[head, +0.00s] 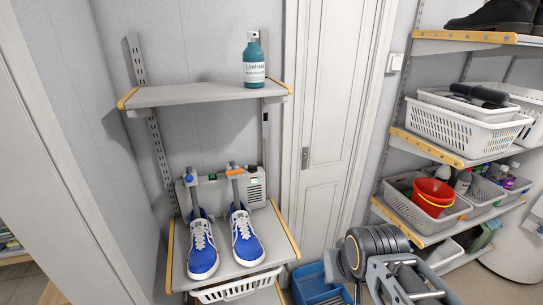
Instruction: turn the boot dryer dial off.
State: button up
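The boot dryer (257,187) is a pale grey box at the back of the lower left shelf, against the wall. Two upright tubes rise in front of it, and a pair of blue shoes (203,250) with white laces hangs or rests on them. I cannot tell which part is the dial. My gripper (408,284) is at the bottom right, well apart from the dryer. Its fingertips are cut off by the frame edge, so its opening is unclear.
A teal bottle (254,67) stands on the upper left shelf (190,95). A white basket (235,287) and a blue crate (313,284) are below. A white door (328,110) is behind. Right shelves hold baskets, a red bucket (434,196) and dark boots (497,17).

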aim_at(252, 169)
jog(key=u, duration=0.3)
jog(key=i, duration=0.85)
jog(key=u, duration=0.55)
